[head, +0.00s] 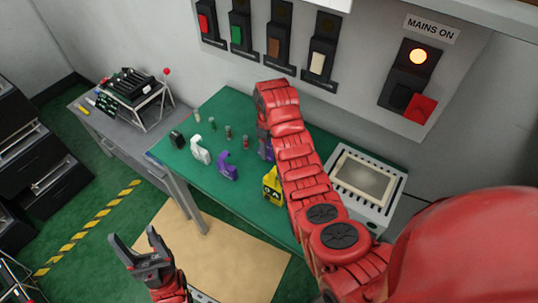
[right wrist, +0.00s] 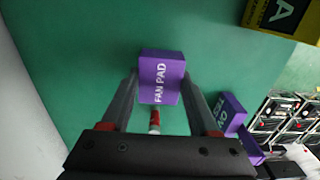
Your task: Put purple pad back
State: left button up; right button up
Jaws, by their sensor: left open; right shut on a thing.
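The purple pad (right wrist: 160,78), lettered FAN PAD, is between the fingers of my right gripper (right wrist: 160,92), which is shut on it in the right wrist view. The green bench top shows behind it; I cannot tell whether the pad touches it. In the head view my right arm mostly hides this gripper, and only a purple sliver (head: 266,152) shows. A second purple piece (head: 227,172) lies on the bench; a lettered purple piece also shows in the right wrist view (right wrist: 226,112). My left gripper (head: 142,250) is open and empty, in front of the bench.
A grey tray (head: 365,180) stands right. Coloured switches and a lit MAINS ON lamp (head: 418,56) are on the wall panel.

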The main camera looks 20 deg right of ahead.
aim_at(269, 153)
notch_tip(269, 153, down, 3)
jog(key=shift+r+p, duration=0.1)
jog(key=shift+p, duration=0.55)
jog(key=shift+f, duration=0.35)
jog(key=o, duration=1.2)
